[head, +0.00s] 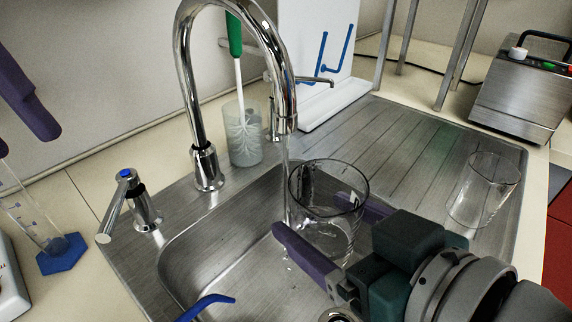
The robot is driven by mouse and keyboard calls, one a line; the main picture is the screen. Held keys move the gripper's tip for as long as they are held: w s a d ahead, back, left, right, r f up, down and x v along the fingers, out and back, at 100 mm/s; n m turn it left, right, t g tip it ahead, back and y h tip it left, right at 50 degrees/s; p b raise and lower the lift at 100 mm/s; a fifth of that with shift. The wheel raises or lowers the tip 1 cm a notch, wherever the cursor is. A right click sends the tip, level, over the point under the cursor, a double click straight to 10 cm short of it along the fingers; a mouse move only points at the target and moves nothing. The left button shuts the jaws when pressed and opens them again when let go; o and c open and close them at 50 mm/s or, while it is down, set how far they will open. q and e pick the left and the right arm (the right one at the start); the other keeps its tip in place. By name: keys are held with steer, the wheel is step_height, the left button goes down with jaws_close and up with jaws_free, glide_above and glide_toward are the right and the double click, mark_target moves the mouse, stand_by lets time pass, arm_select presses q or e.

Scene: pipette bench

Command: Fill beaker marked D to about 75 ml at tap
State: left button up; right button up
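A clear glass beaker (325,225) is over the sink (215,250), just right of the tap spout (285,122). Dark marks show near its rim, but I cannot read a letter. A thin water stream (286,185) falls from the spout along the beaker's left edge; I cannot tell whether it enters. The water level is unclear. My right gripper (340,232) has its purple fingers on either side of the beaker and grips it. The tap lever (125,205) with a blue dot stands left of the spout.
Another empty-looking beaker (483,190) stands on the ribbed drainboard (400,150). A green-handled brush sits in a cup (243,135) behind the tap. A blue-based cylinder (62,254) is at left. A white rack (315,50) and a metal device (520,95) stand behind.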

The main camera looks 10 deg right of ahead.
arm_select(q)
steer(key=shift+c, duration=0.2)
steer(key=c, duration=0.6)
steer(key=shift+f+n, duration=0.1)
steer(key=shift+n, duration=0.3)
jaws_close()
steer(key=s+a+f+n+t+h, duration=0.15)
steer(key=a+n, duration=0.25)
steer(key=n, duration=1.3)
steer(key=s+a+n+t+h, duration=0.25)
steer(key=a+n, duration=0.25)
steer(key=n, duration=1.2)
steer(key=y, duration=0.1)
glide_toward(120, 206)
steer(key=a+f, duration=0.4)
steer(key=shift+w+d+f, duration=0.1)
steer(key=shift+d+f, duration=0.15)
steer(key=shift+d, duration=0.55)
steer(key=shift+d+f, duration=0.25)
steer(key=shift+d, duration=0.5)
steer(key=shift+w+d+f, duration=0.1)
steer(key=shift+d+f, duration=0.1)
steer(key=shift+d, duration=0.6)
